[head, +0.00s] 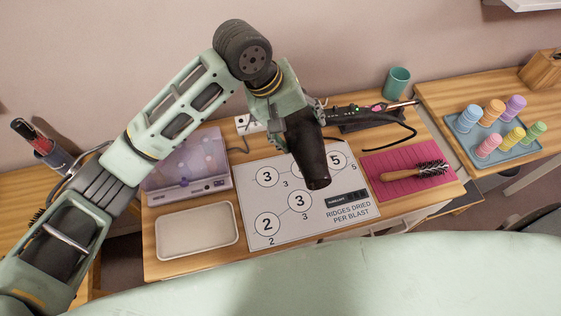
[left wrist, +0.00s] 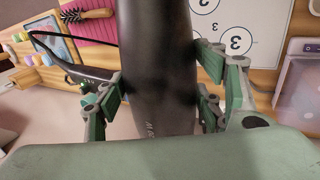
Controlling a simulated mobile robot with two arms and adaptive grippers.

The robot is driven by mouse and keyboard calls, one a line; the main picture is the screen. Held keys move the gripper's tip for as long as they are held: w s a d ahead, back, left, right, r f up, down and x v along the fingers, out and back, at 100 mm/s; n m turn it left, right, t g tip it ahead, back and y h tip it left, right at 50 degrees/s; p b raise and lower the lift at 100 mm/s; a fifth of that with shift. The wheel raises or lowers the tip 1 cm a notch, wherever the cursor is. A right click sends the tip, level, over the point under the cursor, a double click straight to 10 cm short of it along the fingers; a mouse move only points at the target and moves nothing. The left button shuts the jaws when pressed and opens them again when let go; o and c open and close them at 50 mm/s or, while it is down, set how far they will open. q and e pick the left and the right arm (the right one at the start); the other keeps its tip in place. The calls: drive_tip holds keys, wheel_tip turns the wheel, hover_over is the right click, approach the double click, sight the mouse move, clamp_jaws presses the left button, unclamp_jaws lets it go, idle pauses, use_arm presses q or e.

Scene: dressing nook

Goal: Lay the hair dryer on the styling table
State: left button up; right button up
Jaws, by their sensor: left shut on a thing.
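The dark hair dryer (head: 309,155) hangs in my left gripper (head: 296,118), tilted, its lower end over the white printed sheet. In the left wrist view the hair dryer (left wrist: 158,65) runs between the green-padded fingers of my left gripper (left wrist: 163,100), which is shut on it. The wooden styling table (head: 190,256) lies below; the dryer appears to be above it, though the exact gap is hard to judge. My right gripper is not in view.
The printed sheet (head: 255,205) fills the table's middle. A white tray (head: 197,228) and lilac case (head: 187,168) lie left. A brush (head: 414,171) lies on a pink mat (head: 385,161); a corded styling tool (head: 367,114) and teal cup (head: 397,82) stand behind. Coloured rollers (head: 490,146) sit on another table.

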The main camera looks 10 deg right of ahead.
use_arm(q)
drive_tip(key=w+a+r, duration=0.2)
drive_tip(key=a, duration=0.3)
drive_tip(key=w+a+f+p, duration=0.3)
drive_tip(key=w+a+f, duration=0.2)
drive_tip(key=a+f, duration=0.4)
drive_tip(key=shift+w+a+f, duration=0.2)
drive_tip(key=shift+w+f, duration=0.15)
drive_tip(key=shift+f, duration=0.55)
drive_tip(key=shift+f, duration=0.35)
